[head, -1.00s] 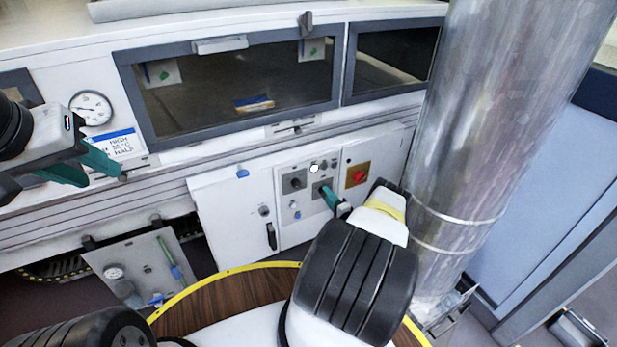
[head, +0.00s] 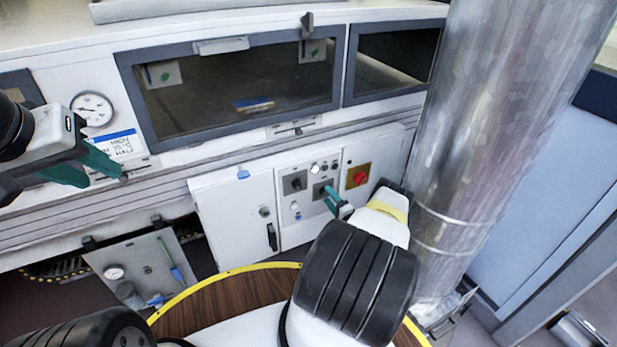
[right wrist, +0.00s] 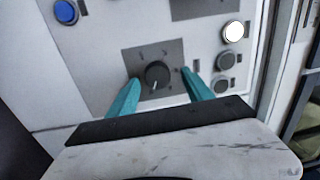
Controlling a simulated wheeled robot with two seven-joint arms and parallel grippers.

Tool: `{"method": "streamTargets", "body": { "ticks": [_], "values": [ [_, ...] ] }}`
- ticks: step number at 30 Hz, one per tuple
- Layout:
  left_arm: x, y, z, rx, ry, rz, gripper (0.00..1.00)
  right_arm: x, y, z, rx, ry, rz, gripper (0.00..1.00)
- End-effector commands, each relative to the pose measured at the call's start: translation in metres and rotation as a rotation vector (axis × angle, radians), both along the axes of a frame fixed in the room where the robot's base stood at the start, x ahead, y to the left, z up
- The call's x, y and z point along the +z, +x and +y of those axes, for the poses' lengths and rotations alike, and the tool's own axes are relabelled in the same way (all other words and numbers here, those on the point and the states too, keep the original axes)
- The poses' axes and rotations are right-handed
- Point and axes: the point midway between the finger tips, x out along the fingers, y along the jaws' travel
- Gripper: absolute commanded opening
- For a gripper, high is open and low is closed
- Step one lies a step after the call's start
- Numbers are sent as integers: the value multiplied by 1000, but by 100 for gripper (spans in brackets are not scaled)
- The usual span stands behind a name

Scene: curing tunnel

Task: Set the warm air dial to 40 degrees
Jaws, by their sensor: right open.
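A round dark dial knob (right wrist: 157,74) with a pale pointer line sits on a square grey plate with tick marks, whose lettering is too small to read. In the head view the right gripper (head: 328,196) is at the lower right plate of the control panel (head: 286,232). My left gripper (head: 103,176) is open and empty, in front of the machine's left side.
A second dial (head: 295,182) is beside it. A lit white lamp (right wrist: 233,31), grey buttons and a blue button (right wrist: 66,12) are close by. A red switch (head: 360,177) is to the right. A large metal duct (head: 480,150) stands right of my right arm.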

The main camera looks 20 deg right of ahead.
Motion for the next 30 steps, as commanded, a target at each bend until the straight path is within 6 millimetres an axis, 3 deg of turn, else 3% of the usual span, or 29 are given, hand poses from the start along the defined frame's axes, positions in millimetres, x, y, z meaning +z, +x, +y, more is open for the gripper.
{"method": "streamTargets", "body": {
  "ticks": [6, 12, 30],
  "values": [
    [0, 0, 0, 0, 0, 0, 36, -1, -38, -4, -1, 2, 0, 59],
    [0, 0, 0, 0, 0, 0, 36, -1, -61, -6, 2, 0, -2, 59],
    [0, 0, 0, 0, 0, 0, 36, -1, -66, -6, 2, -1, -3, 59]
  ]
}}
